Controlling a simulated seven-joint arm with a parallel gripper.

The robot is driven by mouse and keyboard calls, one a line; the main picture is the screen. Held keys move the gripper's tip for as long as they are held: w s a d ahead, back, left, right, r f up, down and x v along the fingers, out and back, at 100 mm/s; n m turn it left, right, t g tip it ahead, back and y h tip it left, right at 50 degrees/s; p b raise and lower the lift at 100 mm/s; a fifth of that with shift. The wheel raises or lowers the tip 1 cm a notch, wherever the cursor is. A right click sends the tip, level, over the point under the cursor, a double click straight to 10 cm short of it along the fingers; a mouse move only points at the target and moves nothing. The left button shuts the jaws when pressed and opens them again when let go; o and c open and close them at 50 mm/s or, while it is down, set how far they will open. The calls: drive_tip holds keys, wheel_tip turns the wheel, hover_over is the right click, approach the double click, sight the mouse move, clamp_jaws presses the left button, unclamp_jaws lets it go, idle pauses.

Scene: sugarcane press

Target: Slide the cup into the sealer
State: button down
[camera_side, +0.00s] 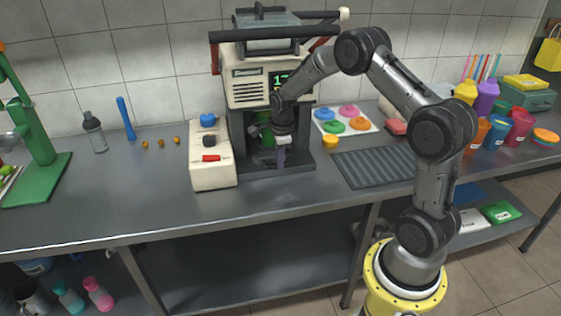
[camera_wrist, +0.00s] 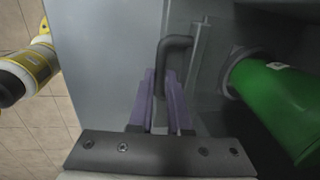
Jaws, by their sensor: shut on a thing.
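The sealer (camera_side: 247,92) is a cream and dark machine with red handles and a lit green display, standing at the back of the counter. A green cup (camera_side: 266,140) is in its dark lower opening, partly hidden behind my gripper (camera_side: 281,160). In the wrist view the green cup (camera_wrist: 275,100) lies to the right of my gripper (camera_wrist: 160,98), apart from the fingers. My purple fingers are closed on a dark curved handle (camera_wrist: 178,44) at the front of the sealer. The handle's lower end is hidden between the fingers.
A cream control box (camera_side: 211,160) with blue, black and red controls stands left of the sealer. A ridged dark mat (camera_side: 372,169) and a white sheet with colored lids (camera_side: 345,120) lie to the right. The counter's front left is clear.

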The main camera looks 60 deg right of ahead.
drive_tip(key=shift+w+d, duration=0.2)
drive_tip(key=shift+d, duration=0.1)
drive_tip(key=c, duration=0.9)
unclamp_jaws()
drive_tip(key=shift+o, duration=0.2)
drive_tip(key=shift+a+r, duration=0.1)
wheel_tip(320, 180, up, 13)
drive_tip(key=s+a, duration=0.1)
drive_tip(key=s, duration=0.1)
drive_tip(key=shift+a+r, duration=0.2)
drive_tip(key=shift+a, duration=0.15)
drive_tip(key=shift+r, duration=3.5)
drive_tip(key=s+a+r, duration=0.3)
drive_tip(key=s+a, duration=0.8)
drive_tip(key=shift+a, duration=0.15)
drive_tip(key=shift+s, duration=0.1)
